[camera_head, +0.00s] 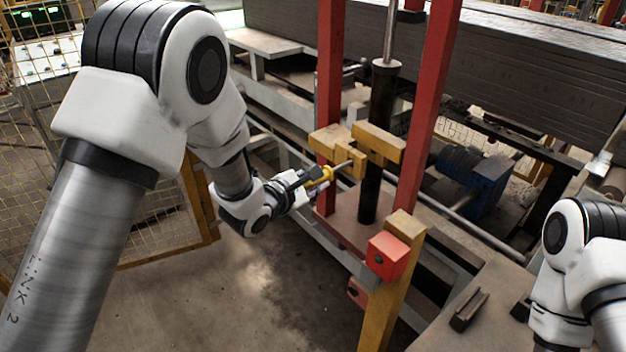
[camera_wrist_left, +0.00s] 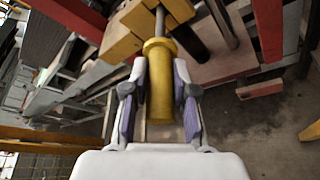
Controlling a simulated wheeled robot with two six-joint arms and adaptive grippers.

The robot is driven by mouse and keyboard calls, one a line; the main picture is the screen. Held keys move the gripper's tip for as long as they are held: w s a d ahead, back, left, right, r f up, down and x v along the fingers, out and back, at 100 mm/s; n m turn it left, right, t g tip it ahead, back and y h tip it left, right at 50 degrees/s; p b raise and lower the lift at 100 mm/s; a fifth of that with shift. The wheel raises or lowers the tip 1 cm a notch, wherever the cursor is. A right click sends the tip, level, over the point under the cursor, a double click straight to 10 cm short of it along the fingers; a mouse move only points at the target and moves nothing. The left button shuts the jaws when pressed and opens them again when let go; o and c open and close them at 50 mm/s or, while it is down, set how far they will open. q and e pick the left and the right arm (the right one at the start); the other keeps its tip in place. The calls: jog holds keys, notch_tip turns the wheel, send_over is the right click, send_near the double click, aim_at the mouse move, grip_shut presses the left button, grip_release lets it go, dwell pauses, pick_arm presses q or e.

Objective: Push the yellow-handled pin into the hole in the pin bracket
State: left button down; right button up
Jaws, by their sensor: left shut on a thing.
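My left gripper (camera_head: 318,180) is shut on the yellow handle of the pin (camera_head: 321,173). In the left wrist view the fingers (camera_wrist_left: 160,95) close on both sides of the yellow handle (camera_wrist_left: 160,70). The pin's metal rod (camera_wrist_left: 160,22) points away from the gripper toward the yellow pin bracket (camera_wrist_left: 122,38), which also shows in the head view (camera_head: 340,143). The rod's tip is at or behind the bracket block, and I cannot tell how deep it sits. The hole is hidden. My right arm shows at the right edge, but its gripper is not visible.
Red uprights (camera_head: 330,75) and a dark vertical cylinder (camera_head: 378,140) stand around the bracket. A yellow post with a red box (camera_head: 387,256) stands in front and to the right. Open concrete floor (camera_head: 240,290) lies below the left gripper.

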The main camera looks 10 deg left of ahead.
aim_at(330, 172)
pick_arm(q)
jog(key=shift+w+d+p, duration=0.55)
jog(key=shift+w+d, duration=0.4)
jog(key=shift+w, duration=0.3)
jog(key=shift+w+d+p, duration=0.5)
jog(key=shift+w+d, duration=0.45)
jog(key=shift+w, duration=0.25)
dwell(1.0)
jog(key=c, duration=0.8)
grip_release()
jog(key=shift+c, duration=0.2)
jog(key=shift+s, duration=0.1)
jog(key=v, duration=1.2)
jog(key=shift+d, duration=0.1)
